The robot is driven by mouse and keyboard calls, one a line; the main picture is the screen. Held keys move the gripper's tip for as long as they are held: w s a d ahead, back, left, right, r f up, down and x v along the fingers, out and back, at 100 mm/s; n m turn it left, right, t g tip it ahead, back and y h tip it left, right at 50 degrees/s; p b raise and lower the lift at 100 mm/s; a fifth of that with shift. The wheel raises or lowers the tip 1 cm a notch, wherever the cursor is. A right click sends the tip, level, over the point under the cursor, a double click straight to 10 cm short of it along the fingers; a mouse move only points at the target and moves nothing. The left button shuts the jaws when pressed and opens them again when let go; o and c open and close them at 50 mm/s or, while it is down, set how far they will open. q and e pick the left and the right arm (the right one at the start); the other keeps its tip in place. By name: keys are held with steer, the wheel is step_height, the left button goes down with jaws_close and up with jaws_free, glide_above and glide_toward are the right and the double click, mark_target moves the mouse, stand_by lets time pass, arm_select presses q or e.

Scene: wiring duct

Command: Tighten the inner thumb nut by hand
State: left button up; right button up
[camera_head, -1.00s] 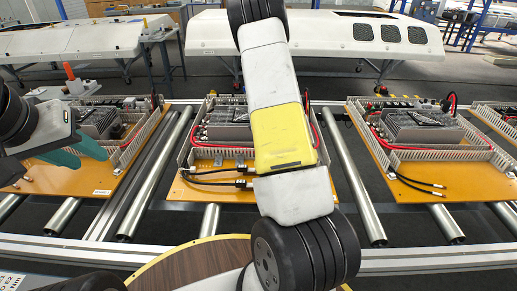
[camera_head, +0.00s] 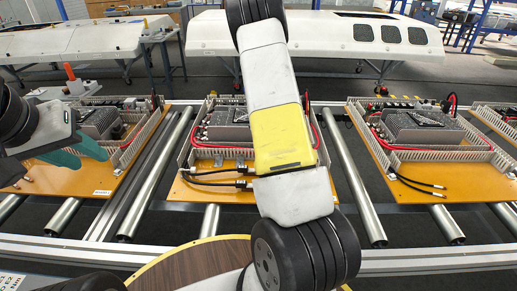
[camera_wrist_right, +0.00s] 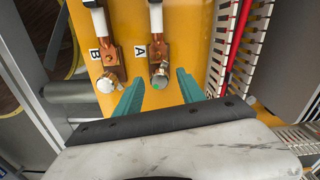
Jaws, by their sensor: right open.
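In the right wrist view, two copper lugs with silver thumb nuts sit on the orange board, marked A and B. The nut at A (camera_wrist_right: 158,82) carries a green dot; the nut at B (camera_wrist_right: 106,84) is to its left. My right gripper (camera_wrist_right: 160,74) is open, its teal fingers on either side of the A nut in the picture. I see no contact, and the depth gap is unclear. The B nut lies outside the left finger. My left gripper (camera_head: 80,152) hangs over the left board in the head view; its jaw gap is unclear.
A slotted white duct and red cable (camera_wrist_right: 233,45) run along the right of the lugs. In the head view, orange boards with grey units (camera_head: 425,130) lie on a roller conveyor (camera_head: 350,175). My right arm covers part of the middle board. A round wooden top (camera_head: 200,268) is in front.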

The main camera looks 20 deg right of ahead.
steer(key=shift+r, duration=3.9)
steer(key=s+a+r+n+t+y, duration=0.1)
steer(key=s+a+r+n+t, duration=0.1)
steer(key=s+a+r+n, duration=0.45)
steer(key=s+a+r+n+t+y, duration=0.15)
steer(key=a+r+n, duration=0.25)
steer(key=a+r, duration=0.55)
steer(key=s+a+r+n+t, duration=0.2)
steer(key=s+a+r+n, duration=0.1)
steer(key=s+r+n, duration=0.7)
steer(key=s, duration=0.4)
steer(key=shift+s+a+t, duration=0.3)
steer(key=shift+s+t, duration=0.05)
steer(key=shift+s, duration=0.05)
